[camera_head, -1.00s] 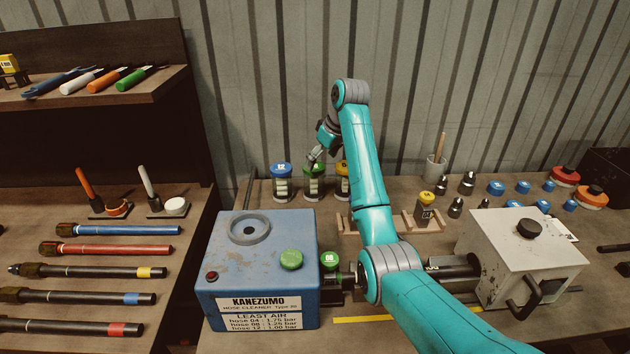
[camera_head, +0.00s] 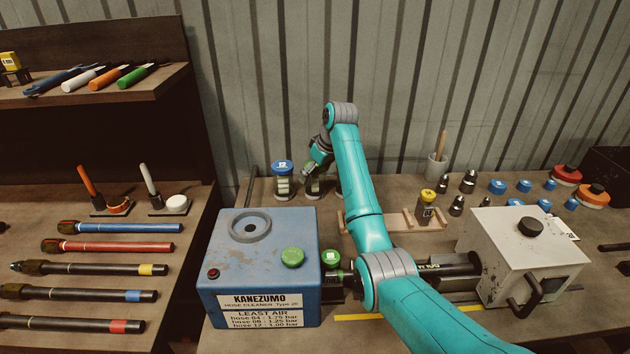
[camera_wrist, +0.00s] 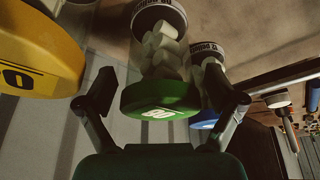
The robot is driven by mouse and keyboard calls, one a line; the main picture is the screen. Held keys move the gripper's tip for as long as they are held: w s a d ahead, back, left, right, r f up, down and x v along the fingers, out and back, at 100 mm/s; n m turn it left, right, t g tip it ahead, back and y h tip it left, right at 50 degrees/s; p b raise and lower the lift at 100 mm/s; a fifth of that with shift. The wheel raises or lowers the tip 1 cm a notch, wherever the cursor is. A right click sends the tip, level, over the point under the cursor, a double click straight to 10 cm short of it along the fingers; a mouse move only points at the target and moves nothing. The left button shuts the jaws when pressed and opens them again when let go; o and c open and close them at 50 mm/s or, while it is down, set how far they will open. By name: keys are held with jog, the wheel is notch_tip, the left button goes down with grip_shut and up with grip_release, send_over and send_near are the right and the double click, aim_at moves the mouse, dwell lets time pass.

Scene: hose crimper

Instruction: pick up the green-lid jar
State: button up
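The green-lid jar (camera_wrist: 163,75) appears upside down in the wrist view, clear with pale pieces inside, its green lid toward me. My gripper (camera_wrist: 160,88) is open, with one finger on each side of the jar and a gap visible beside the lid. In the head view my gripper (camera_head: 316,160) is low over the jar (camera_head: 313,188), and the arm's end hides its lid. The jar stands on the bench at the back, between the blue-lid jar (camera_head: 282,180) and another jar mostly behind my arm.
In the wrist view a yellow lid (camera_wrist: 38,50) is close on the left and a blue lid (camera_wrist: 205,122) is just behind the right finger. The blue hose cleaner (camera_head: 262,270) stands in front of the jars. A wooden rack (camera_head: 400,222) lies to the right.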

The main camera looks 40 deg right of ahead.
jog(key=c, duration=1.1)
jog(key=shift+c, duration=0.2)
jog(key=shift+r, duration=0.1)
